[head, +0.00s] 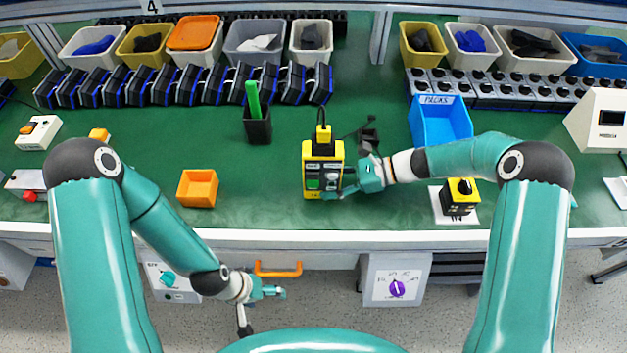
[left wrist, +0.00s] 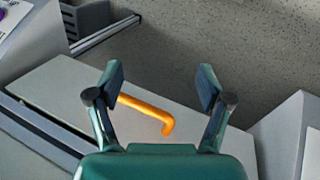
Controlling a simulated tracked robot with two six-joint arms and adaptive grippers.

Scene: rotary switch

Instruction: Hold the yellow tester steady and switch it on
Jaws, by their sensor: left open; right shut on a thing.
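The yellow tester (head: 309,163) stands upright on the green bench top near the middle of the head view, with a black and yellow plug and cable at its top. Its front has a green patch at lower left and grey parts at right. My right gripper (head: 343,184) is shut on its lower right side and hides part of it. My left gripper (head: 279,291) is open and empty, low in front of the bench edge. In the left wrist view its two fingers (left wrist: 162,88) are spread apart, with an orange handle behind them.
The orange handle (head: 278,270) sits on a drawer front below the bench. An orange bin (head: 198,188) stands left of the tester, a black cup (head: 257,130) behind it. Bench between orange bin and tester is clear.

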